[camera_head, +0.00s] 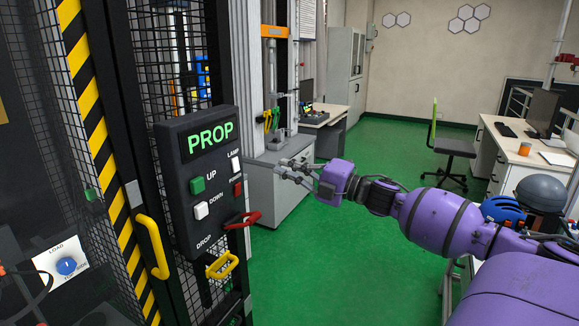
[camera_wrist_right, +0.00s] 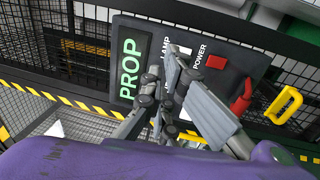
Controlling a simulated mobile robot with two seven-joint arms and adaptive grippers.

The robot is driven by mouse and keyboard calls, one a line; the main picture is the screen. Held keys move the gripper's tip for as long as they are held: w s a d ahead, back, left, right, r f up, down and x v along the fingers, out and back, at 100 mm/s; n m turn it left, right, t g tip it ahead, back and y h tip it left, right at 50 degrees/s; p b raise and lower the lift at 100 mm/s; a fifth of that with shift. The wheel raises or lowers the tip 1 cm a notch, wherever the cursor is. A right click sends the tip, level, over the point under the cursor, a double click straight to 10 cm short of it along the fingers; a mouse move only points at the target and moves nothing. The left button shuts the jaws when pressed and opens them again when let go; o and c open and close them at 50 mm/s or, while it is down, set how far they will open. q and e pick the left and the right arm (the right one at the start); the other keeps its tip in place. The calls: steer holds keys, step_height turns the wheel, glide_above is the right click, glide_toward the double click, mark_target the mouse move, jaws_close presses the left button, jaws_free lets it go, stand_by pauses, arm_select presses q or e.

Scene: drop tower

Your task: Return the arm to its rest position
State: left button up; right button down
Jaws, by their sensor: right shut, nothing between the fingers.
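My right arm (camera_head: 432,216) is purple and reaches in from the right edge in the head view. Its gripper (camera_head: 281,168) is to the right of the black control panel (camera_head: 180,148), apart from it in that view, and is shut and empty. In the right wrist view the gripper's grey fingers (camera_wrist_right: 170,105) overlap the panel, covering part of its buttons. The panel shows a green PROP display (camera_head: 210,140), a green UP button (camera_head: 197,185), a white DOWN button (camera_head: 201,210), a white lamp switch (camera_head: 235,163) and a red button (camera_head: 237,188). My left gripper is out of view.
A yellow door handle (camera_head: 152,246) is on the mesh cage to the left. A grey cabinet (camera_head: 272,195) stands behind my gripper. Open green floor (camera_head: 310,262) lies below the arm.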

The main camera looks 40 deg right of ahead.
stand_by(0.4)
steer(key=s+f+m+g+h, duration=0.1)
steer(key=s+f+m+h, duration=0.2)
steer(key=f+m+h, duration=1)
steer(key=s+a+f+g+y, duration=0.1)
steer(key=s+a+f+y, duration=0.15)
steer(key=f, duration=0.45)
steer(key=s+a+f+g+y, duration=0.1)
steer(key=s+f, duration=0.3)
steer(key=f, duration=0.3)
steer(key=s+a+f+g+y, duration=0.1)
steer(key=s+f+y, duration=0.1)
steer(key=s+f, duration=0.35)
steer(key=s+a+f+m+g+p, duration=0.1)
steer(key=s+a+f+m, duration=0.3)
steer(key=s+a+f, duration=0.4)
steer(key=s+a+f+m+g+p, duration=0.1)
steer(key=s+a+f+m+g, duration=0.3)
steer(key=s+a+f, duration=0.5)
steer(key=s+a+m, duration=0.1)
steer(key=s+a, duration=0.4)
steer(key=s, duration=0.2)
steer(key=shift+s+a+f, duration=0.15)
steer(key=shift+a+f, duration=0.1)
steer(key=shift+f, duration=0.05)
